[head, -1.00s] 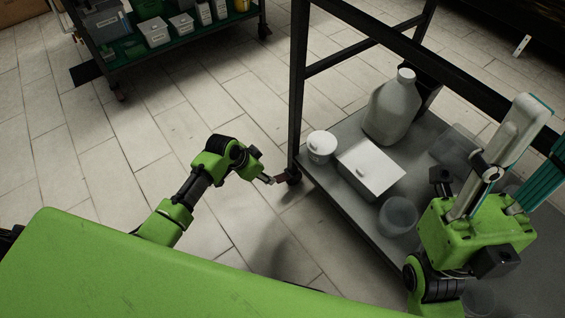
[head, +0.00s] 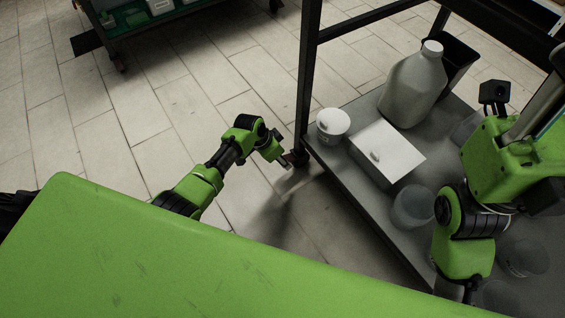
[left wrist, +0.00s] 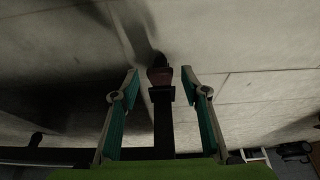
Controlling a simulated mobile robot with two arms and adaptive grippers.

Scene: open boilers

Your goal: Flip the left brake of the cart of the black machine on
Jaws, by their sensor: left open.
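The cart has a dark metal frame (head: 309,85) and a grey lower shelf in the head view. A caster (head: 298,157) sits at the foot of its near-left post. My left gripper (head: 287,162) is low at this caster, partly blurred into it. A gap shows on both sides of the tab. My right gripper (head: 540,105) is over the shelf at the right, its fingertips cut off by the frame.
The shelf holds a white lidded jar (head: 333,126), a white box (head: 386,153), a large jug (head: 413,88) and clear beakers (head: 413,207). Another cart (head: 150,28) stands at the back left. The tiled floor between is clear.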

